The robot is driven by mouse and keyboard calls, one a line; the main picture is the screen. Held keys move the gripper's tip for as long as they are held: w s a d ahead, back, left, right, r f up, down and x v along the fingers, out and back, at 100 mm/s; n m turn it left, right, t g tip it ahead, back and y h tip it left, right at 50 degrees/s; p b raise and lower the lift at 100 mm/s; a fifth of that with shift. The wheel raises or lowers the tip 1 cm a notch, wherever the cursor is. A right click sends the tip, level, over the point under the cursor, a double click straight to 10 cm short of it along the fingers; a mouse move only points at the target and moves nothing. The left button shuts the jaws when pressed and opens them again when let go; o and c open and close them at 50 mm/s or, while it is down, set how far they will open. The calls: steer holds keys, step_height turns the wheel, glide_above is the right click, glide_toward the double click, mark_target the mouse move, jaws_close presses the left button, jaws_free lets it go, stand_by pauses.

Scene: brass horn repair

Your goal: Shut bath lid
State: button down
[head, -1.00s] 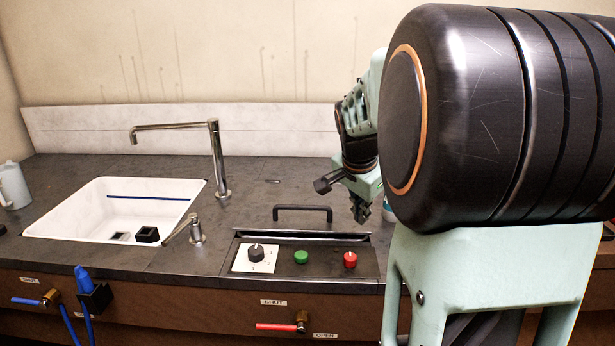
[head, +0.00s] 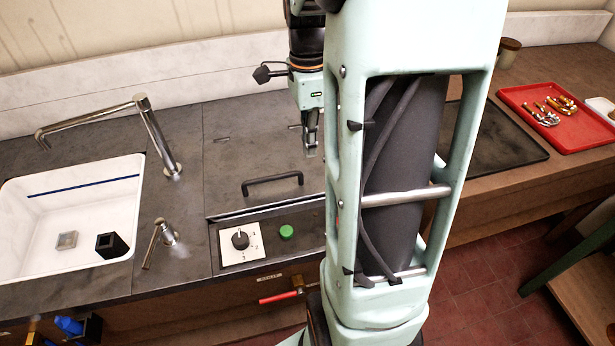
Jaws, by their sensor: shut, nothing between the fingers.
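The bath lid (head: 235,165) is a dark grey panel in the counter, left of my arm. It lies flat or nearly flat, with its front edge just behind the control panel. I cannot tell whether a small gap remains there. A black bar handle (head: 272,185) stands near the lid's front edge. My gripper (head: 311,152) is shut and empty, pointing down above the right part of the lid, behind and right of the handle. It appears apart from the handle. My arm hides the lid's right edge.
The control panel has a dial (head: 240,239) and a green button (head: 287,232). A tap (head: 155,135) and a white sink (head: 75,200) stand left. A red-handled valve (head: 280,297) is below. A black mat (head: 500,135) and a red tray (head: 560,140) of brass parts lie right.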

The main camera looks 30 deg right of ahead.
glide_above(311, 206)
steer(key=f, duration=0.8)
steer(key=w+f, duration=0.1)
steer(key=f, duration=0.3)
steer(key=shift+d+f+p, duration=0.15)
steer(key=shift+f+p, duration=0.2)
steer(key=shift+f, duration=0.05)
steer(key=f+b, duration=0.2)
steer(key=shift+s+f, duration=0.2)
steer(key=shift+f, duration=0.2)
steer(key=shift+s, duration=0.1)
steer(key=shift+r, duration=0.1)
